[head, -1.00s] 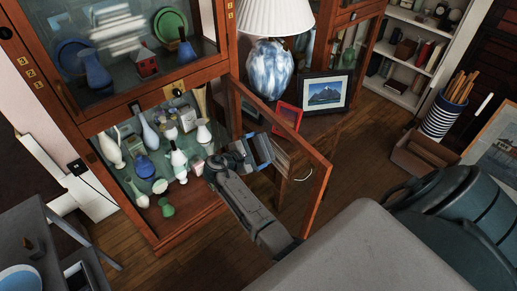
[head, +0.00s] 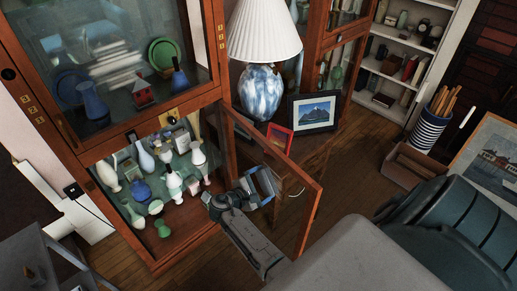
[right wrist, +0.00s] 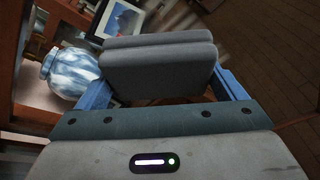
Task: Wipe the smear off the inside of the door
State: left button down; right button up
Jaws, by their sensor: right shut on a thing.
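The lower cabinet door (head: 311,222), a wooden frame with a clear pane, stands open. A thin pale curved smear (head: 296,193) shows on its pane in the head view. My right gripper (head: 263,185) is beside the pane, left of the smear. In the right wrist view it is shut on a thick grey pad (right wrist: 158,68) held between its blue fingers. I cannot tell whether the pad touches the glass. My left gripper is not in view.
Several vases and bottles (head: 145,158) stand in the open cabinet, left of my right arm. A blue-and-white lamp (head: 261,92), a red frame (head: 279,138) and a framed mountain picture (head: 314,114) stand behind the door. A grey table (head: 45,248) is at lower left.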

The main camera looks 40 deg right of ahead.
aim_at(270, 193)
jog(key=shift+s, duration=0.7)
jog(key=shift+s+r+p, duration=0.15)
jog(key=shift+s+p, duration=0.65)
jog(key=shift+p, duration=0.2)
jog(key=shift+s+a+p, duration=0.1)
jog(key=shift+s+p, duration=0.4)
jog(key=shift+s, duration=0.45)
jog(key=shift+a, duration=0.15)
jog(key=shift+w+a, duration=0.25)
jog(key=shift+a, duration=1.2)
jog(key=shift+w+a, duration=0.2)
jog(key=shift+a, duration=1.2)
